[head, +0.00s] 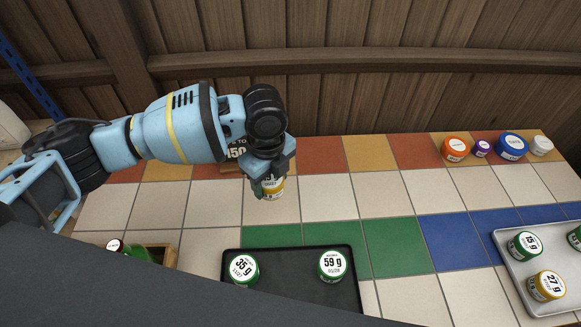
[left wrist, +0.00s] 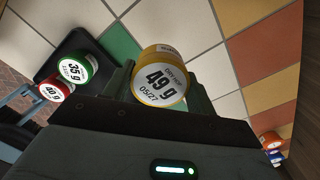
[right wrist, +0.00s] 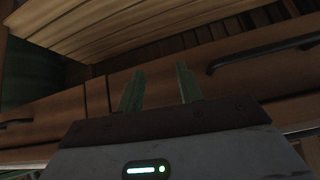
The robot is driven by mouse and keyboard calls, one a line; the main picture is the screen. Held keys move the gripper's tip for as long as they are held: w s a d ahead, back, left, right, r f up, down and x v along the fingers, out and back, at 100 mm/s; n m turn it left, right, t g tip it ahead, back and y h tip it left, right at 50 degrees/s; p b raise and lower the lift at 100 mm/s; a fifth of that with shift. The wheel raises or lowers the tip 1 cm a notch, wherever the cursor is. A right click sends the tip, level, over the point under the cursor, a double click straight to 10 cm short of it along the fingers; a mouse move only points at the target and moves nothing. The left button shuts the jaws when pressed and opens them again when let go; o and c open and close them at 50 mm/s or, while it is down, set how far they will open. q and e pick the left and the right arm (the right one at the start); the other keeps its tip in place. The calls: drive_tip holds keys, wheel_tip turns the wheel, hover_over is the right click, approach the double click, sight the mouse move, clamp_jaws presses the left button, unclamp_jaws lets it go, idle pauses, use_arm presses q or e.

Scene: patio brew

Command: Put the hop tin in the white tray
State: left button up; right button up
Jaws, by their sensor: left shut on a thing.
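My left gripper (head: 268,178) is shut on a tin with a yellow rim and white lid (head: 274,188). It holds the tin over the tiled counter, behind the black tray. In the left wrist view the held tin (left wrist: 160,80) reads "49 g" and "05/27", its lid facing the camera. The white tray (head: 557,259) is at the right edge of the head view, partly cut off. In it stand a green-rimmed "15 g" tin (head: 525,245), a yellow-rimmed "27 g" tin (head: 546,286) and another green tin at the edge. My right gripper (right wrist: 160,88) is open and empty.
A black tray (head: 292,285) holds green-rimmed "35 g" (head: 244,269) and "59 g" (head: 332,266) tins. A wooden crate (head: 168,254) stands front left. Orange (head: 455,149), purple, blue and white containers line the back right. A sign (head: 236,149) stands behind my gripper. Tiles between are clear.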

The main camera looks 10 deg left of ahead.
use_arm(q)
drive_tip(key=shift+s+a+r+n, duration=0.15)
drive_tip(key=shift+a+r+n, duration=0.1)
drive_tip(key=shift+n, duration=0.35)
drive_tip(key=s+a+r+n, duration=0.3)
drive_tip(key=s+n, duration=0.1)
drive_tip(key=n, duration=0.7)
drive_tip(key=s+a+r+n, duration=0.3)
drive_tip(key=s+a+n, duration=0.1)
drive_tip(key=n, duration=0.8)
drive_tip(key=shift+s+a+r, duration=0.2)
drive_tip(key=shift+s+a, duration=0.05)
drive_tip(key=shift+s, duration=0.15)
drive_tip(key=shift+d, duration=0.15)
